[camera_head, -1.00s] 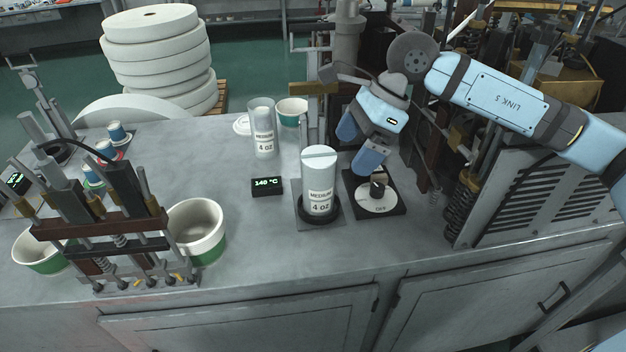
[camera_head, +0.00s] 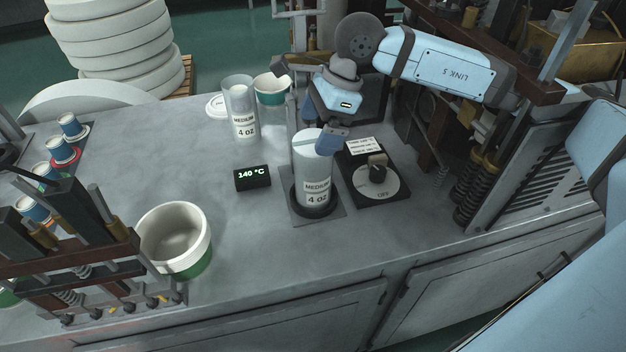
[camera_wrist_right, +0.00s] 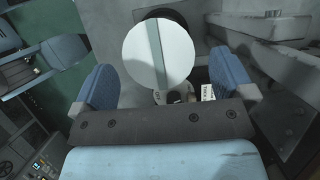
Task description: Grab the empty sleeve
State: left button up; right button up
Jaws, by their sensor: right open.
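Two clear cylinders are labelled "MEDIUM 4 oz". The front cylinder (camera_head: 314,178) stands upright on a dark round base, with a white slotted top. The back cylinder (camera_head: 241,112) stands upright on the bench, with an open-looking top and white content lower down; I cannot tell whether it is empty. My right gripper (camera_head: 314,128) is open at the top of the front cylinder. In the right wrist view, its blue fingers (camera_wrist_right: 162,68) are spread either side of the round white top (camera_wrist_right: 158,53). I cannot tell whether they touch it. My left gripper is not in view.
A dial plate (camera_head: 376,182) lies right of the front cylinder, and a "140 °C" display (camera_head: 252,178) left of it. A green-white tub (camera_head: 272,90) stands behind.

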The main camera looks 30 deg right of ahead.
aim_at(310, 150)
jog(key=b+x, duration=0.1)
jog(key=x, duration=0.4)
jog(key=shift+s+f, duration=0.1)
jog(key=shift+f, duration=0.35)
jog(key=c, duration=1)
